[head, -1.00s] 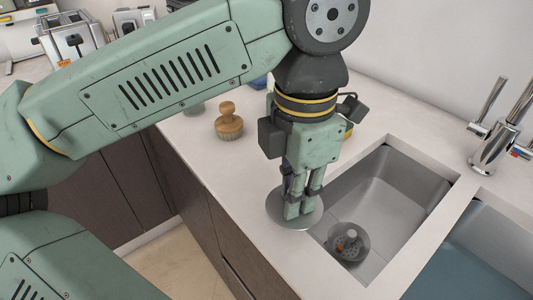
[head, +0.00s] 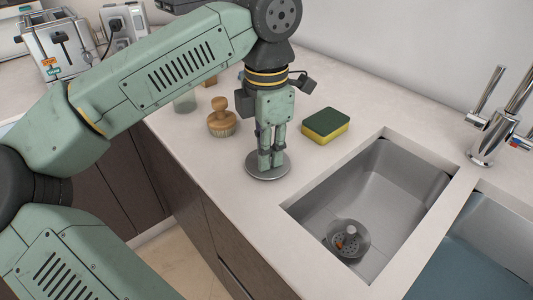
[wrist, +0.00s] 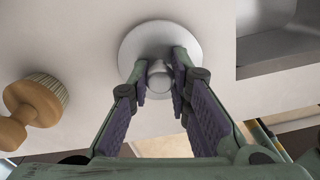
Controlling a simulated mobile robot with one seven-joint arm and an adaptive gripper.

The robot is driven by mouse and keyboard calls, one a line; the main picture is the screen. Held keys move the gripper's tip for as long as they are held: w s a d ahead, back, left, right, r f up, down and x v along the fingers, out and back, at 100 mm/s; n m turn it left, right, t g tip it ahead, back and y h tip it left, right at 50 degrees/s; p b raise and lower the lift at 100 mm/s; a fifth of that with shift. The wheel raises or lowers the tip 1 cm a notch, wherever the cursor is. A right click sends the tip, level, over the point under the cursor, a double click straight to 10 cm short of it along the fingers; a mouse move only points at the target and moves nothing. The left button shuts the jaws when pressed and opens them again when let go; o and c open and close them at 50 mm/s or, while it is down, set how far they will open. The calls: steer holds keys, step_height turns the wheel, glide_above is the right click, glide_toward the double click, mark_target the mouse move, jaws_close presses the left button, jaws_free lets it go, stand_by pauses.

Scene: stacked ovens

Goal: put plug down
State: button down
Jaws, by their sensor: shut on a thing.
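The plug (head: 253,171) is a round grey metal disc with a small knob on top. It is over the pale counter, left of the sink, lying flat or very close to the surface; I cannot tell whether it touches. My gripper (head: 271,163) points straight down over the disc, its fingers closed around the knob. In the wrist view the disc (wrist: 150,34) shows beyond the fingertips, with the knob between the fingers of my gripper (wrist: 160,77).
The sink basin (head: 385,190) with a strainer (head: 348,240) lies right of the plug. A yellow-green sponge (head: 326,124) is behind it, and a wooden brush (head: 222,118) is to the left. A toaster (head: 62,45) and tap (head: 492,140) stand farther off. The counter around the disc is clear.

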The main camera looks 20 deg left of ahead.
steer(key=shift+r, duration=0.15)
steer(key=shift+f, duration=0.3)
steer(key=c, duration=1.5)
jaws_free()
steer(key=shift+r, duration=0.1)
steer(key=shift+r, duration=0.15)
step_height(320, 180, up, 12)
steer(key=p, duration=0.8)
steer(key=shift+r, duration=0.1)
